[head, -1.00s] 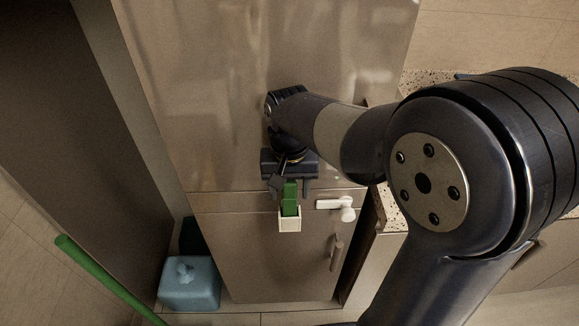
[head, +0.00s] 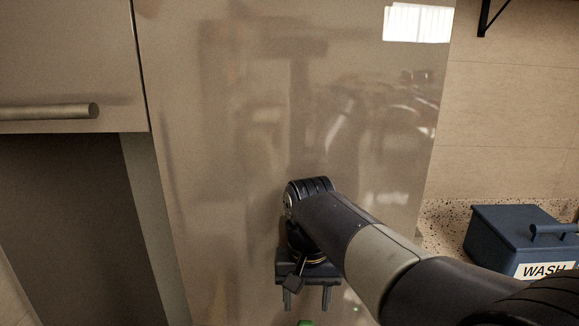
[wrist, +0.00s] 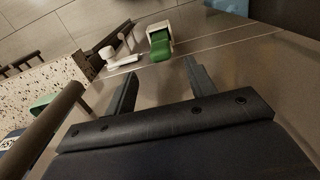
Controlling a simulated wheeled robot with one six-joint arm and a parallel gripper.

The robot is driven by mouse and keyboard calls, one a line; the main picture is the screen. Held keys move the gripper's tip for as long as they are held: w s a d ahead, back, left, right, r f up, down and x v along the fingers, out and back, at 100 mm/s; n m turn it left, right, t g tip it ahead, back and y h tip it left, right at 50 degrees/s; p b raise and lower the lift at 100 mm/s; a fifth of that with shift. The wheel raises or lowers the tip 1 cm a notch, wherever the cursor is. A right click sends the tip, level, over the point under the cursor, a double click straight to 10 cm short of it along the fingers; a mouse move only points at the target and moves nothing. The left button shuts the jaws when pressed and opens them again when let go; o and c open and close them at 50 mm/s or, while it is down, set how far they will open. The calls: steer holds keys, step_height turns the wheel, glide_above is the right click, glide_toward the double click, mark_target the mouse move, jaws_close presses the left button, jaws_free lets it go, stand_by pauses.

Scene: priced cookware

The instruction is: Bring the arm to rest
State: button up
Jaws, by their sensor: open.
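My gripper (head: 308,300) hangs with its fingers pointing down in front of the shiny cabinet panel (head: 290,110) in the head view. In the wrist view its two fingers (wrist: 157,84) stand apart with nothing between them. A green object in a small white holder (wrist: 160,44) sits beyond the fingertips, apart from them. Only a sliver of green (head: 305,323) shows at the bottom edge of the head view, below the gripper.
A white handle-like piece (wrist: 118,58) is beside the holder. A dark blue lidded box (head: 520,240) marked WASH stands on the speckled counter (head: 440,225) at right. A cabinet door with a bar handle (head: 48,112) is at upper left, above a dark recess.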

mark_target(306, 323)
step_height(306, 323, down, 12)
steer(key=shift+r, duration=1.65)
